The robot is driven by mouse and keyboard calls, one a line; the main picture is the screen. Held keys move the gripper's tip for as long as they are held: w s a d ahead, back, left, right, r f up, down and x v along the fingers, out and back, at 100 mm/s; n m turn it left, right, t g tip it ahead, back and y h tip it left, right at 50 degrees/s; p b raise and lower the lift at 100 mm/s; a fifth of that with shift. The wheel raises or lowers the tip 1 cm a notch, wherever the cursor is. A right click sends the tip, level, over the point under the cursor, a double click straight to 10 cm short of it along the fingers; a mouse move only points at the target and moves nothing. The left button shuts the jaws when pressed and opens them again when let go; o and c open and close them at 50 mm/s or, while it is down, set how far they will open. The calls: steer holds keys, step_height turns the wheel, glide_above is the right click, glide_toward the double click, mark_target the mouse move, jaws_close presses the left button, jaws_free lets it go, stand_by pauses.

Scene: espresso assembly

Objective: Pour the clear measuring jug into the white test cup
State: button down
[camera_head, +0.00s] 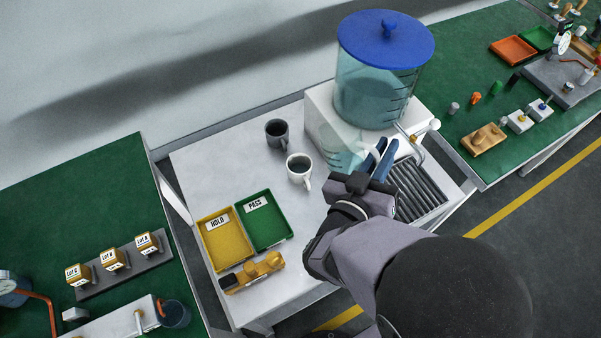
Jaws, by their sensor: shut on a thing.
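The white test cup (293,177) stands upright on the white table, handle toward the lower right. Its inside looks grey; I cannot tell if that is liquid or shadow. The clear measuring jug (343,155) is a pale teal, see-through shape right of the cup, in front of the white dispenser stand. It seems to be off the table and tilted, but its outline is faint. My gripper (380,158), with blue fingers, is shut on the jug at its right side. The fingers and wrist hide part of the jug and its handle.
A large blue-lidded tank (375,85) sits on the white stand behind the jug. A dark grey mug (277,134) stands just behind the cup. Green PASS (268,232) and yellow HOLD (222,246) trays lie in front. A ridged drip tray (418,190) is at right.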

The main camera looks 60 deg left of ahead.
steer(key=shift+r, duration=0.15)
step_height(320, 180, up, 5)
steer(key=m+b, duration=0.1)
steer(key=m, duration=0.3)
steer(key=shift+t, duration=0.3)
steer(key=shift+f, duration=0.2)
steer(key=w+d+f+m+t+h+b, duration=0.1)
steer(key=w+d+f+m+h+b, duration=0.25)
steer(key=w+d+f, duration=0.35)
steer(key=w+d+f+m+t+h+b, duration=0.2)
steer(key=w+d+f+h, duration=0.25)
steer(key=d+f, duration=0.45)
steer(key=d+f+m+g+h+p, duration=0.1)
steer(key=d+f+m+h, duration=0.1)
steer(key=d, duration=0.7)
steer(key=w+d+f+m+h+p, duration=0.1)
steer(key=d+h, duration=0.3)
steer(key=d, duration=0.5)
steer(key=w+d+f+m+g+h+p, duration=0.1)
steer(key=d+f+m+h+p, duration=0.2)
steer(key=d, duration=0.6)
steer(key=shift+f+g+h, duration=0.3)
steer(key=shift+f, duration=0.05)
